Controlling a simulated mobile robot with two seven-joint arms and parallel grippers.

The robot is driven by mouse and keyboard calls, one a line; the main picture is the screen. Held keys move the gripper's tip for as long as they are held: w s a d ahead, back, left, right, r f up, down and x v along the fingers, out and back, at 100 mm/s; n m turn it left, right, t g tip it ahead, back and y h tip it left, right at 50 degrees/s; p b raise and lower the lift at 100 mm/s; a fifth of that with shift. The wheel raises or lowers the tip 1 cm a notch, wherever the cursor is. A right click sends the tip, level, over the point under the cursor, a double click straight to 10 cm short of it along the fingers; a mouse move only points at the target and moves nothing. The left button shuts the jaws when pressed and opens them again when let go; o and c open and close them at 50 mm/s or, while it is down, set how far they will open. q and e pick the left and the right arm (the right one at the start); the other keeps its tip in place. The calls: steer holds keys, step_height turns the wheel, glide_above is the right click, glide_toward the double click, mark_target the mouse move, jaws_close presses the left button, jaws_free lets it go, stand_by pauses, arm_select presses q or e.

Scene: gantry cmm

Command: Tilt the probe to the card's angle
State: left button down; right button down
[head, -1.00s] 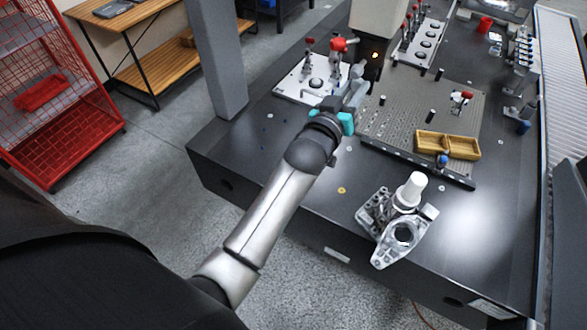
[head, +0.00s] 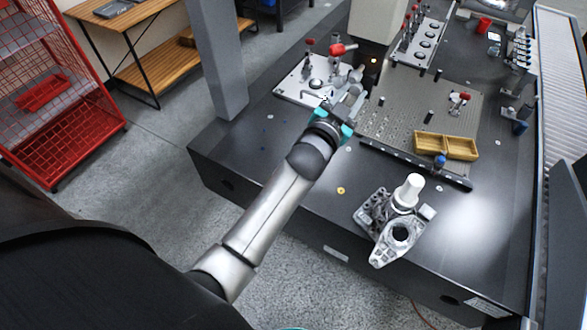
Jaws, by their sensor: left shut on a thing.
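The dark probe head (head: 371,68) hangs under the pale column (head: 377,20) at the top centre of the head view, with a small orange light on it. My left gripper (head: 358,82), grey with teal parts at its wrist, reaches it from the lower left and is shut on the probe. The jaws cover most of the probe, so its stylus and exact tilt cannot be made out. I cannot pick out a card with an angle on it. My right gripper is not in view.
A white fixture plate with red-handled clamps (head: 297,85) lies left of my gripper. A perforated plate (head: 405,115) and a wooden tray (head: 430,143) lie to the right. The dark table's front left is clear.

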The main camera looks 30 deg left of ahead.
mark_target(354, 91)
arm_select(q)
steer(key=shift+m, duration=1)
steer(key=m, duration=0.4)
steer(key=c, duration=0.7)
jaws_free()
steer(key=shift+c, duration=0.2)
steer(key=shift+s+a+p, duration=0.1)
steer(key=shift+s+p, duration=0.8)
steer(key=shift+s, duration=1.35)
steer(key=s, duration=0.2)
steer(key=shift+s, duration=0.3)
